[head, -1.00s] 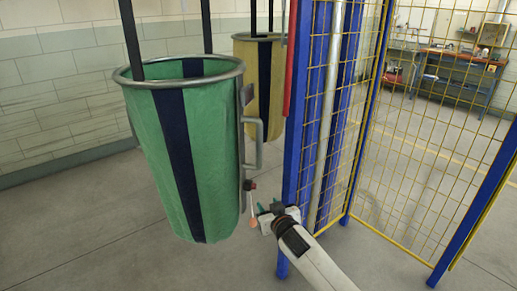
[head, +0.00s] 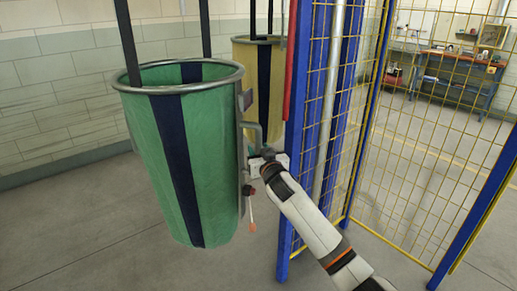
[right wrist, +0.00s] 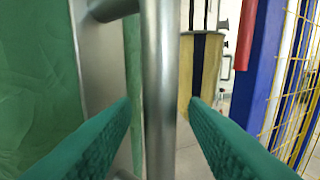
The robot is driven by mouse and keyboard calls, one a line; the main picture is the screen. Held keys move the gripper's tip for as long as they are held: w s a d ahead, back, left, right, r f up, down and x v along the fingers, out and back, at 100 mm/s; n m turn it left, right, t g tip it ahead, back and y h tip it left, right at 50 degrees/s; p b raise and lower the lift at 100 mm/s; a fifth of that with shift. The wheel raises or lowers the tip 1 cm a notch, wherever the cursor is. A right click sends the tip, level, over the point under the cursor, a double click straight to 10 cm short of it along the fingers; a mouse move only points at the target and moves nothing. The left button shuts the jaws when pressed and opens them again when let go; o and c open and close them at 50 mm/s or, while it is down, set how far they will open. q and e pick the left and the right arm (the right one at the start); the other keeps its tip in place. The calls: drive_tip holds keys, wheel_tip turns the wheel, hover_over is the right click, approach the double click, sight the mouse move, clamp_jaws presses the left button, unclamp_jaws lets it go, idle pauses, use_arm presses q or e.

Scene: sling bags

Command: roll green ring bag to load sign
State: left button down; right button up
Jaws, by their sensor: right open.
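The green bag (head: 222,150) hangs from dark straps under a metal ring (head: 175,88), with a dark stripe down its front. A metal bracket with a grab handle (head: 258,130) is on its right side. My right gripper (head: 262,160) is at the lower part of this handle, its fingers hard to see there. In the right wrist view the two green fingers (right wrist: 162,108) are open, with the upright handle bar (right wrist: 160,80) between them. A cord with an orange end (head: 251,212) hangs below the bracket. No load sign is identifiable. My left gripper is not in view.
A yellow bag (head: 243,60) hangs behind the green one. A blue post (head: 293,130) and yellow mesh fence (head: 410,150) stand close on the right of my right arm. A workbench (head: 460,68) is far behind the fence. The floor at the left front is clear.

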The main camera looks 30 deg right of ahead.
drive_tip(key=shift+w+d, duration=0.2)
drive_tip(key=shift+w, duration=0.4)
clamp_jaws()
drive_tip(key=shift+f, duration=0.1)
